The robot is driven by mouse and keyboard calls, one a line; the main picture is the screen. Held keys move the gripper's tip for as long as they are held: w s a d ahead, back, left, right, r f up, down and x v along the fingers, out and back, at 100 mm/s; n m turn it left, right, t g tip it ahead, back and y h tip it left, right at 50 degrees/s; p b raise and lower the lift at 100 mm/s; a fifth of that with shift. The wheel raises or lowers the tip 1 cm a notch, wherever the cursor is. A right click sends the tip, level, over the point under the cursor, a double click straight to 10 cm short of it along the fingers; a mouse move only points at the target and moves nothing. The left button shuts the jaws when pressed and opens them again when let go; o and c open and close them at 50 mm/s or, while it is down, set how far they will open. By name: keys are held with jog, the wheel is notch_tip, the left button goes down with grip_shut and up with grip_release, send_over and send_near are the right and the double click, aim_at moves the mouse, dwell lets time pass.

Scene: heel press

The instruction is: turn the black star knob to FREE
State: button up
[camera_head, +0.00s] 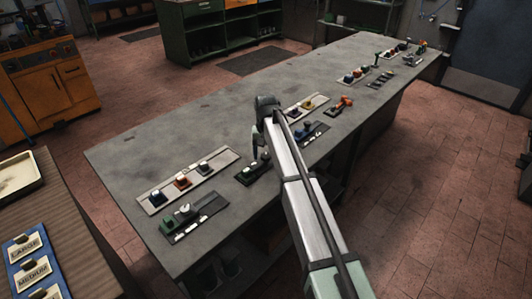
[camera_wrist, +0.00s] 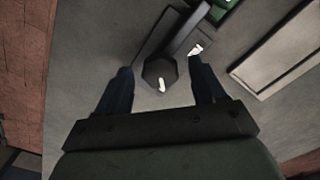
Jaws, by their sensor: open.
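The black star knob (camera_wrist: 158,75) shows in the wrist view as a dark, many-sided cap with a pale pointer mark low on its face. My gripper (camera_wrist: 161,80) is open, with one finger to the left of the knob and one to the right. I see gaps on both sides; I cannot tell how deep the fingertips reach. In the head view my gripper (camera_head: 259,148) is over a dark plate (camera_head: 244,178) near the bench's front edge, and my arm hides part of it. A small white label (camera_wrist: 196,50) lies beyond the knob; its wording is unreadable, and I cannot make out FREE.
The grey bench (camera_head: 130,160) carries several other control plates. A pale panel (camera_head: 215,167) with dark, red and green knobs lies to the left. More panels stretch to the far right.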

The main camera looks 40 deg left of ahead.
grip_shut()
dwell(0.5)
